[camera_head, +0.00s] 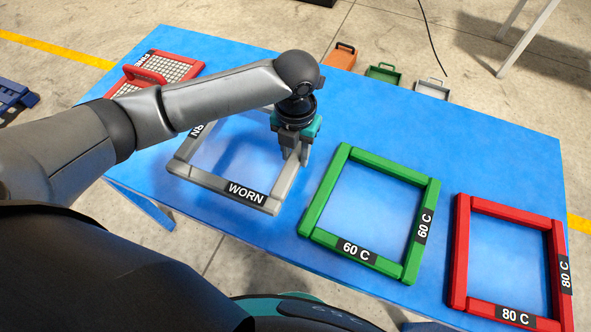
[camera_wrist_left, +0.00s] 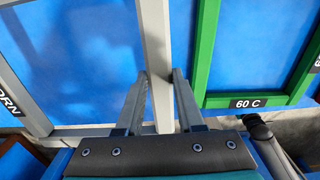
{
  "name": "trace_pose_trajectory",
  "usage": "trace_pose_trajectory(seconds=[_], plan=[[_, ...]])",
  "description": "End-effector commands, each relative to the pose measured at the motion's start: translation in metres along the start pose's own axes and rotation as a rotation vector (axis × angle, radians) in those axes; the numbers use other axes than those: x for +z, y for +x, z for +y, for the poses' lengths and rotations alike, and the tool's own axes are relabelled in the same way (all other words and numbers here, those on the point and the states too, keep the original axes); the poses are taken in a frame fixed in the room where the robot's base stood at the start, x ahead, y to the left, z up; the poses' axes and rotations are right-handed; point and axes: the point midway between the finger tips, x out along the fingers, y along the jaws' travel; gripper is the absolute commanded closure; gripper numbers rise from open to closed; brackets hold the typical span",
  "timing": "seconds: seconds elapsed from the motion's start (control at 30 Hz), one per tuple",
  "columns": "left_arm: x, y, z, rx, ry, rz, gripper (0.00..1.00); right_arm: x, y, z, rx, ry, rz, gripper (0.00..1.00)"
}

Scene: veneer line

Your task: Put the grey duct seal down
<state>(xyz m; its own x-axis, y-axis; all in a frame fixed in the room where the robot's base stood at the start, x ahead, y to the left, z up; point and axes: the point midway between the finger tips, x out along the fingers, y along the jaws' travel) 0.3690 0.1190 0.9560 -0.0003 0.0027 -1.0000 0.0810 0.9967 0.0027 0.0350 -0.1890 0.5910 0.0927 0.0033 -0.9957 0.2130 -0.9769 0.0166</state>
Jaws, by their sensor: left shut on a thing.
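The grey duct seal (camera_head: 212,183) is a square grey frame with black WORN labels, at the left-middle of the blue table (camera_head: 400,140). My left gripper (camera_head: 304,158) is shut on its right-hand bar. In the left wrist view the fingers (camera_wrist_left: 160,76) straddle the grey bar of the seal (camera_wrist_left: 153,28). Part of the seal's far side is hidden behind my left arm. I cannot tell whether the seal touches the table or hangs slightly above it. My right gripper is not in view.
A green 60 C frame (camera_head: 330,188) lies close right of the seal, and a red 80 C frame (camera_head: 461,250) lies further right. A red-rimmed grid panel (camera_head: 183,67) is at the far left. Orange (camera_head: 341,56), green (camera_head: 383,74) and grey (camera_head: 433,89) bins stand beyond the table.

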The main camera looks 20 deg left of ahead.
Motion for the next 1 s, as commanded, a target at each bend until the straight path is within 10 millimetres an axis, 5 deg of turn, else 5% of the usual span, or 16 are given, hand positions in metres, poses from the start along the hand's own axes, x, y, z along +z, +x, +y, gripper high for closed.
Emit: trace_pose_trajectory(seconds=[0.53, 0.97, 1.0], plan=[[0.0, 0.072, 0.0, 0.001, -0.002, 0.0, 1.0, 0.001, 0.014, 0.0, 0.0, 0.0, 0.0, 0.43], [0.001, 0.079, 0.0, 0.001, -0.001, -0.002, 1.0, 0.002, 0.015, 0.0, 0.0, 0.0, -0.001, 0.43], [0.001, 0.078, 0.0, 0.001, -0.001, -0.002, 0.59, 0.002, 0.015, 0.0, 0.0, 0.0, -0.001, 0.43]])
